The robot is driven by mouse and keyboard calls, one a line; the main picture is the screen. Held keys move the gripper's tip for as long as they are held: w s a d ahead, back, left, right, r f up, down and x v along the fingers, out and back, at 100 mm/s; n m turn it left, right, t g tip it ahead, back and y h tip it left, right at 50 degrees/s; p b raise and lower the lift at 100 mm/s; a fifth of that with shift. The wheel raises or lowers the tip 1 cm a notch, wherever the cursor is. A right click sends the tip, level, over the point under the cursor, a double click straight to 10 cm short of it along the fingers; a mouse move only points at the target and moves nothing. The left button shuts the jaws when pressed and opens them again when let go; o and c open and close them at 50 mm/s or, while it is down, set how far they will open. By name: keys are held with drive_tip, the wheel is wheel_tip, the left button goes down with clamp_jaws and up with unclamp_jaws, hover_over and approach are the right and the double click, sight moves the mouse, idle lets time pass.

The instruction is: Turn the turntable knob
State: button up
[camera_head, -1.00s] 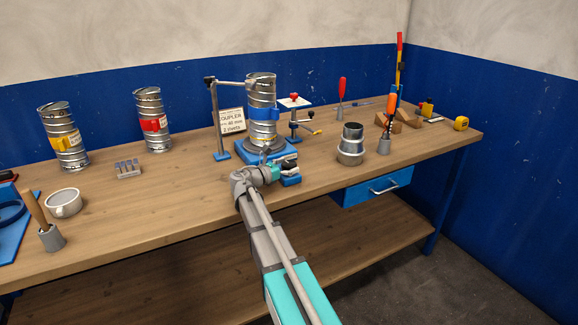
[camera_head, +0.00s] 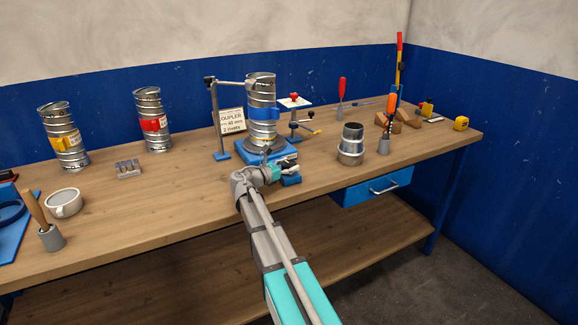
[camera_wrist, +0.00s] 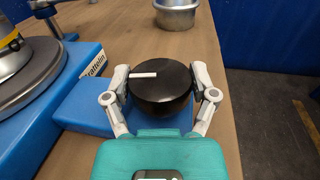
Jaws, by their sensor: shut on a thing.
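The turntable knob (camera_wrist: 160,90) is a black round knob with a white pointer line on its top. It sits on a blue block beside the turntable base. In the wrist view the white line points left. My gripper (camera_wrist: 162,96) is shut on the knob, with one finger against each side. In the head view my gripper (camera_head: 280,170) is at the front right of the blue turntable base (camera_head: 243,152), and the knob is mostly hidden there. The turntable (camera_wrist: 28,70) carries a spiral duct (camera_head: 262,110) with a blue band, standing upright.
A post with an arm (camera_head: 217,125) stands left of the duct, by a coupler sign (camera_head: 231,121). A metal coupler (camera_head: 351,145) stands to the right. The front centre-left tabletop is clear.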

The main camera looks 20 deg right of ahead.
drive_tip(key=shift+s+n+t, duration=0.1)
drive_tip(key=shift+n+t, duration=0.2)
drive_tip(key=shift+t, duration=0.2)
drive_tip(key=n+t+y, duration=0.2)
drive_tip(key=n+t, duration=0.1)
drive_tip(key=t, duration=0.1)
drive_tip(key=shift+s, duration=0.1)
drive_tip(key=n+t+y, duration=0.5)
drive_tip(key=t+y, duration=0.1)
drive_tip(key=shift+d, duration=0.1)
drive_tip(key=n+t+y, duration=0.1)
drive_tip(key=n+y, duration=0.1)
drive_tip(key=y, duration=0.1)
drive_tip(key=n+t+y, duration=0.1)
drive_tip(key=n+y, duration=0.1)
drive_tip(key=y, duration=0.1)
drive_tip(key=n+t+y, duration=0.1)
drive_tip(key=n+y, duration=0.1)
drive_tip(key=y, duration=0.1)
drive_tip(key=shift+w+d+n, duration=0.1)
drive_tip(key=shift+w+n, duration=0.2)
drive_tip(key=shift+n+g+y, duration=0.3)
drive_tip(key=shift+n+y, duration=1.2)
drive_tip(key=shift+y, duration=1.3)
drive_tip(key=o, duration=1)
drive_tip(key=shift+s, duration=0.15)
